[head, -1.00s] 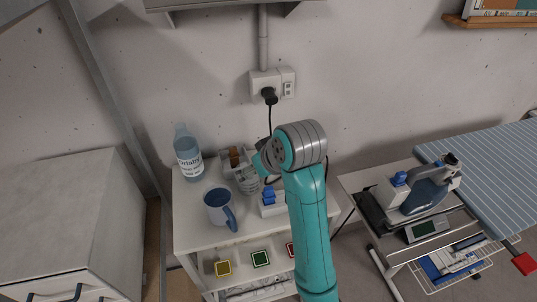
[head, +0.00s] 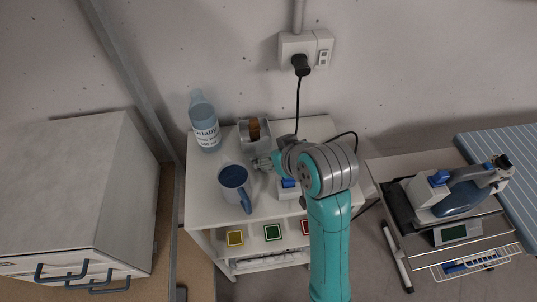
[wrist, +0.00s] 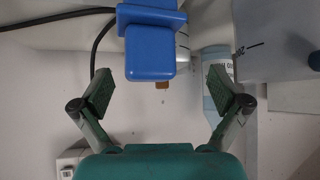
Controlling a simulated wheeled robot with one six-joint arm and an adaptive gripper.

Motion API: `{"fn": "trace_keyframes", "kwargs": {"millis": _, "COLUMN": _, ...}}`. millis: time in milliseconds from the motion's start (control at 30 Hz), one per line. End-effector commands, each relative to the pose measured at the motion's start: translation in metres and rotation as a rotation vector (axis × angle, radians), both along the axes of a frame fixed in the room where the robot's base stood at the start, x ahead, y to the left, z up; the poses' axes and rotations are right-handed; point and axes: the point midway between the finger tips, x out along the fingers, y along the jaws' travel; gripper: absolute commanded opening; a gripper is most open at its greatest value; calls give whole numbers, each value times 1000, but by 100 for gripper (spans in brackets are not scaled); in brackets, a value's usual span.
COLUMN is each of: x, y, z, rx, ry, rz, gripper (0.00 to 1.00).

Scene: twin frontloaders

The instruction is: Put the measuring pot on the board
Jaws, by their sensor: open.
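The measuring pot (head: 233,178), a blue-grey mug-like vessel with a blue handle, stands upright on the white table, left of my gripper. In the wrist view the grey body with scale marks at the upper right (wrist: 285,42) appears to be the pot. The striped blue ironing board (head: 505,148) is at the far right. My gripper (wrist: 160,92) is open and holds nothing. In the head view it is low over the table, right of the pot, partly hidden by my arm. A blue block-like part (wrist: 150,52) shows between and beyond the fingers.
A labelled bottle (head: 205,128) and a grey container with brown contents (head: 254,133) stand behind the pot. An iron (head: 455,193) sits on the right-hand stand. A black cord (head: 298,105) hangs from the wall socket. A grey cabinet (head: 75,185) is at left.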

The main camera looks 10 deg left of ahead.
Motion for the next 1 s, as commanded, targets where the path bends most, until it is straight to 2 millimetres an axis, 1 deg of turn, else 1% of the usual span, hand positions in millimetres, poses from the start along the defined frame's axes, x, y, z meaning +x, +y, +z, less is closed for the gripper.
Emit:
{"fn": "trace_keyframes", "kwargs": {"millis": 200, "x": 17, "y": 13, "z": -22, "rx": -2, "ry": 4, "rz": 1, "gripper": 99}}
{"fn": "trace_keyframes", "kwargs": {"millis": 333, "x": 25, "y": 18, "z": -31, "rx": -1, "ry": 3, "rz": -1, "gripper": 99}}
{"fn": "trace_keyframes", "kwargs": {"millis": 633, "x": 28, "y": 20, "z": -34, "rx": -1, "ry": 1, "rz": 0, "gripper": 99}}
{"fn": "trace_keyframes", "kwargs": {"millis": 667, "x": 28, "y": 20, "z": -34, "rx": -1, "ry": 1, "rz": 0, "gripper": 94}}
{"fn": "trace_keyframes", "kwargs": {"millis": 700, "x": 28, "y": 20, "z": -34, "rx": -1, "ry": 1, "rz": 0, "gripper": 84}}
{"fn": "trace_keyframes", "kwargs": {"millis": 767, "x": 28, "y": 20, "z": -34, "rx": -1, "ry": 1, "rz": 0, "gripper": 69}}
{"fn": "trace_keyframes", "kwargs": {"millis": 800, "x": 28, "y": 20, "z": -34, "rx": -1, "ry": 1, "rz": 0, "gripper": 59}}
{"fn": "trace_keyframes", "kwargs": {"millis": 900, "x": 28, "y": 20, "z": -34, "rx": -1, "ry": 2, "rz": 0, "gripper": 37}}
{"fn": "trace_keyframes", "kwargs": {"millis": 967, "x": 28, "y": 20, "z": -34, "rx": -1, "ry": 2, "rz": 0, "gripper": 37}}
{"fn": "trace_keyframes", "kwargs": {"millis": 1000, "x": 28, "y": 20, "z": -34, "rx": -1, "ry": 1, "rz": 0, "gripper": 31}}
